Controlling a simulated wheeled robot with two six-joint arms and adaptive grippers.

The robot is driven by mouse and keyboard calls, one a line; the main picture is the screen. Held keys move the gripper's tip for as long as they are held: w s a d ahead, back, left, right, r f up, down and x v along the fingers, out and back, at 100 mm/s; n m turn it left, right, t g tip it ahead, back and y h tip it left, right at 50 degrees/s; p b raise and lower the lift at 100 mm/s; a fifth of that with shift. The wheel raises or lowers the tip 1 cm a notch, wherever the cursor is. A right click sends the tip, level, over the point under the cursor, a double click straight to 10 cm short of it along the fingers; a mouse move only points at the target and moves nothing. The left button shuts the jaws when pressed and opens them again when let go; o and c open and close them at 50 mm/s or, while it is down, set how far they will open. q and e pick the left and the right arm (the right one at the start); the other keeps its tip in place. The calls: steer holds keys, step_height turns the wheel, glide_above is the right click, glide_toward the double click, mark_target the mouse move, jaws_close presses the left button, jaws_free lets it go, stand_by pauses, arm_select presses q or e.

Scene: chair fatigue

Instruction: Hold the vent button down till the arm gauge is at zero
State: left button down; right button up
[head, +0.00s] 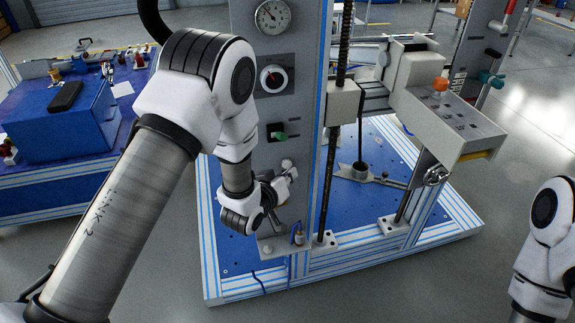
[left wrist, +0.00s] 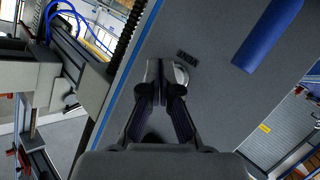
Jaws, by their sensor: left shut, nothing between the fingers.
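My left gripper (head: 284,180) is at the lower part of the grey panel (head: 300,110). In the left wrist view its two fingers (left wrist: 160,84) are together with nothing between them. Their tips are at a round silver vent button (left wrist: 181,74), which they partly cover, beside a small dark label (left wrist: 188,57) that looks like VENT. Whether the button is pressed in cannot be told. A white round gauge (head: 272,17) is at the panel top, its thin needle pointing to the upper left; its figures are too small to read. My right gripper is out of view.
Below the gauge are a second dial (head: 273,79) with a red mark and a green switch (head: 278,135). A vertical screw and a grey test head (head: 420,80) stand right of the panel. A blue cylinder (left wrist: 268,35) shows in the left wrist view.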

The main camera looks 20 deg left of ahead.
arm_select(q)
steer(key=shift+w+a, duration=0.1)
steer(key=shift+w, duration=0.05)
stand_by(0.4)
steer(key=shift+w+a, duration=0.15)
steer(key=shift+w, duration=0.05)
steer(key=shift+w+a, duration=0.2)
steer(key=shift+w, duration=0.1)
stand_by(0.7)
steer(key=shift+s+d, duration=0.1)
stand_by(4.2)
steer(key=shift+s+d, duration=0.35)
steer(key=shift+s, duration=0.2)
steer(key=shift+s+d+p, duration=0.25)
steer(key=shift+s+d, duration=0.5)
steer(key=shift+s, duration=0.3)
steer(key=shift+s+d+p, duration=0.25)
steer(key=shift+s+d, duration=0.45)
steer(key=shift+s, duration=0.35)
